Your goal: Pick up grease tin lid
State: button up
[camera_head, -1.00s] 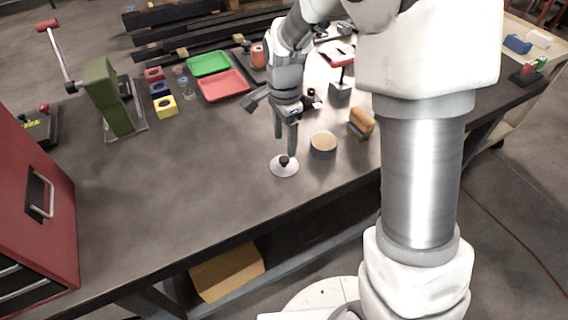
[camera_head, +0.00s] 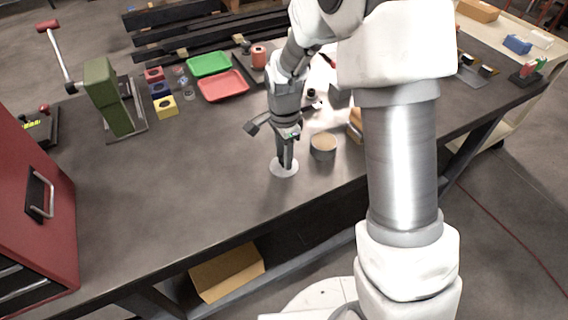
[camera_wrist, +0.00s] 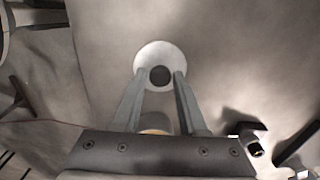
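The grease tin lid (camera_head: 275,172) is a white disc lying flat on the dark workbench. In the wrist view the lid (camera_wrist: 160,56) shows a round black knob (camera_wrist: 160,77) at its middle. My gripper (camera_head: 285,164) points down over the lid and hides the knob in the head view. In the wrist view my gripper's (camera_wrist: 160,78) fingers are apart, one on each side of the knob, with a small gap visible. The open grease tin (camera_head: 323,152), with tan contents, stands just right of the lid.
A wooden-looking brush (camera_head: 355,124) is partly hidden behind my arm. Red (camera_head: 222,87) and green (camera_head: 208,65) trays and small coloured blocks (camera_head: 165,107) lie farther back. A red toolbox (camera_head: 40,220) stands at left. The bench left of the lid is clear.

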grip_shut()
jog(key=shift+r, duration=0.65)
notch_tip(320, 180, up, 3)
jog(key=shift+w+f, duration=0.1)
jog(key=shift+f, duration=0.1)
jog(key=w+d+r+p, duration=0.4)
jog(key=d+r+p, duration=0.3)
jog(key=d, duration=0.4)
jog(key=shift+w+r, duration=0.15)
jog(key=shift+r, duration=0.35)
jog(key=shift+p, duration=0.85)
